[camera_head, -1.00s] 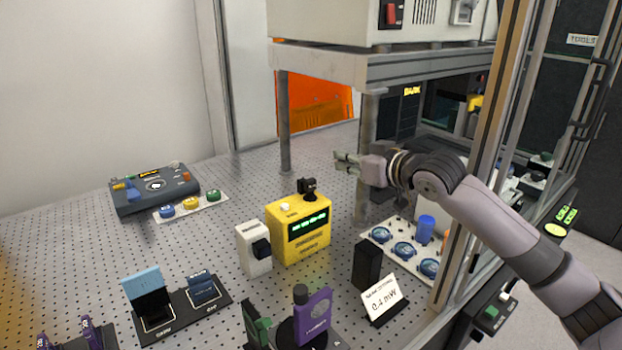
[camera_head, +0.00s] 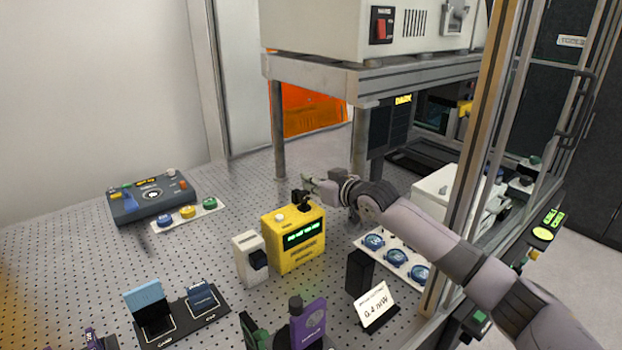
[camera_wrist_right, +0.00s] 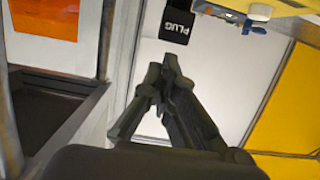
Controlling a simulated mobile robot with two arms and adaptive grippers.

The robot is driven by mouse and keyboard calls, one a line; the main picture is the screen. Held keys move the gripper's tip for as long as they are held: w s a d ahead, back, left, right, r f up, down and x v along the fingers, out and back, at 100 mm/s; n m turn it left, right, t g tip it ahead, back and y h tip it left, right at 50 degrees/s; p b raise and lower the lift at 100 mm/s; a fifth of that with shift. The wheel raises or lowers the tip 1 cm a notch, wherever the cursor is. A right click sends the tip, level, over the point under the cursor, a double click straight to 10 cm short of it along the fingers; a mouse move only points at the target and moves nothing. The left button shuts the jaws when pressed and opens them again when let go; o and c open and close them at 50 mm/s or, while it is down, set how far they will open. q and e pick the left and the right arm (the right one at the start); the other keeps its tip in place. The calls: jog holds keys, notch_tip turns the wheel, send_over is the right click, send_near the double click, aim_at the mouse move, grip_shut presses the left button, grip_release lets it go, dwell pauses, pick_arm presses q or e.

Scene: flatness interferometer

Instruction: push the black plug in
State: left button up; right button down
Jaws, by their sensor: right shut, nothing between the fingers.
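A black piece marked PLUG (camera_wrist_right: 175,22) shows upside down at the top of the right wrist view, beyond my fingertips and apart from them. I cannot tell for sure which of these carries the PLUG mark. My right gripper (camera_head: 308,181) is shut and empty, just above and behind the piece on the yellow box. Its closed fingers also show in the wrist view (camera_wrist_right: 160,72). My left gripper is not in view.
A grey control box (camera_head: 125,210) stands at the left. A steel frame (camera_head: 280,150) rises behind my right gripper. A black block (camera_head: 359,272), a sign (camera_head: 375,304) and a tray of blue round parts (camera_head: 362,238) lie to the right. The perforated table is clear behind the white box.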

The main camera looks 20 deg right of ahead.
aim_at(307, 192)
jog(key=shift+w+a+f, duration=0.1)
jog(key=shift+f, duration=0.15)
jog(key=shift+f, duration=0.1)
notch_tip(307, 192, down, 3)
jog(key=shift+r+b, duration=0.15)
jog(key=shift+b, duration=0.5)
jog(key=shift+r, duration=0.1)
